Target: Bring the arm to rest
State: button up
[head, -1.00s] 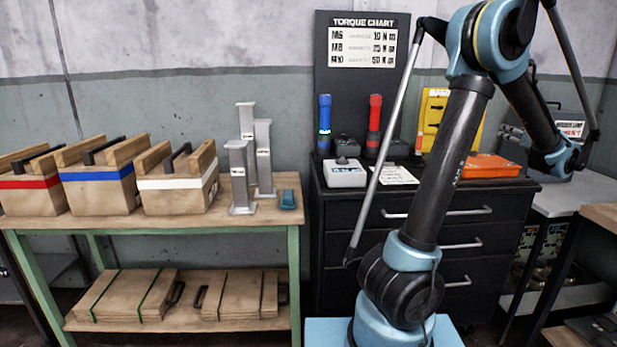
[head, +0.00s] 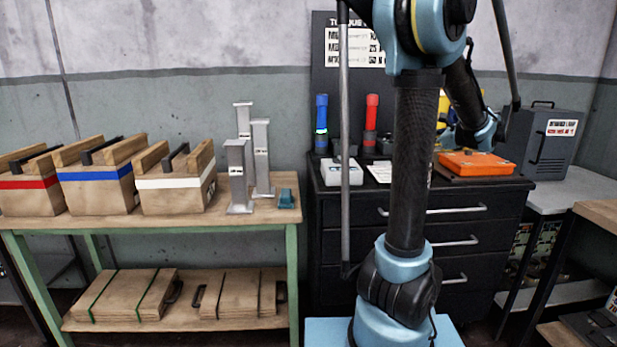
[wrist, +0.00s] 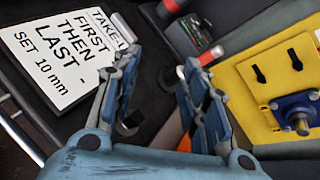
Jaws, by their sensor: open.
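My arm (head: 410,170) stands upright in front of the black drawer cabinet in the head view. Its upper part passes out of the top of the picture, and a lower link slopes down to a blue joint (head: 475,135) over the cabinet's right part. I cannot make out my gripper in the head view. In the wrist view my gripper (wrist: 162,65) is open, its two blue-grey fingers apart with nothing held between them. Beyond the fingers lie a white printed card (wrist: 65,55) at left and a yellow panel (wrist: 280,85) at right.
The black cabinet (head: 330,240) carries blue (head: 321,125) and red (head: 371,125) upright tools and an orange case (head: 476,164). A grey box (head: 545,140) stands at right. The wooden bench (head: 110,224) at left holds wooden boxes and metal posts. Open floor is little seen.

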jog(key=s+a+f+n+g, duration=0.1)
jog(key=a, duration=0.3)
jog(key=s+a+f+n+g, duration=0.1)
jog(key=s+a+n, duration=0.1)
jog(key=a, duration=0.2)
jog(key=s+a+f+n+g, duration=0.1)
jog(key=s+a+f+n, duration=0.1)
jog(key=a, duration=0.1)
jog(key=shift+a+y, duration=0.3)
jog(key=shift+a, duration=0.1)
jog(key=s+a+f+n+g+h, duration=0.1)
jog(key=s+a+f+n+g, duration=0.2)
jog(key=s+a+f+n, duration=0.5)
jog(key=s+a+f+n+g+h, duration=0.1)
jog(key=s+f+n, duration=0.4)
jog(key=s, duration=0.5)
jog(key=s+a+f+n+g+h, duration=0.2)
jog(key=s+f+n, duration=0.3)
jog(key=s, duration=0.5)
jog(key=n+h, duration=0.1)
jog(key=n, duration=0.1)
jog(key=shift+a+f+n+g+h, duration=0.15)
jog(key=shift+a+n+g+h, duration=0.15)
jog(key=shift+h, duration=0.1)
jog(key=shift+w+f, duration=0.2)
jog(key=shift+w, duration=0.3)
